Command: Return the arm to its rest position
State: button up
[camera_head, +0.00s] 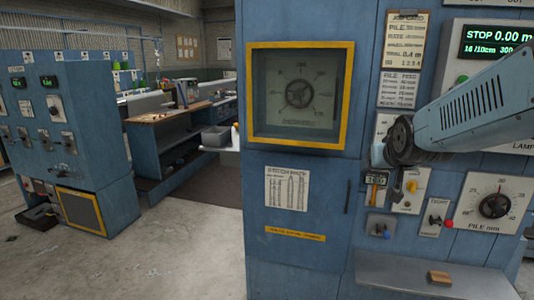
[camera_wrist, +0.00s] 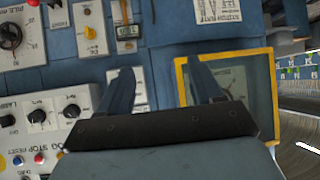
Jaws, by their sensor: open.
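My arm (camera_head: 475,110) reaches in from the right in the head view, its wrist in front of the blue control cabinet (camera_head: 345,190). In the wrist view my gripper (camera_wrist: 159,66) is open, its two dark blue fingers well apart with nothing between them. The yellow-framed gauge window (camera_head: 346,95) is left of my wrist in the head view. It lies just behind the right finger in the wrist view (camera_wrist: 268,95). Whether the fingertips touch the cabinet cannot be told.
The cabinet has a PILE mm dial (camera_head: 495,205), a yellow switch (camera_head: 411,187) and a red knob (camera_head: 448,224) near my wrist. A grey shelf (camera_head: 385,278) juts out below, holding a small wooden block (camera_head: 438,278). Open floor (camera_head: 190,255) lies left, before another blue console (camera_head: 55,130).

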jog(key=s+a+g, duration=0.2)
jog(key=s, duration=0.7)
jog(key=s+a+n+g+y, duration=0.1)
jog(key=s+a+g, duration=0.1)
jog(key=s, duration=0.7)
jog(key=shift+a+g, duration=0.15)
jog(key=shift+g, duration=0.45)
jog(key=shift+s, duration=0.1)
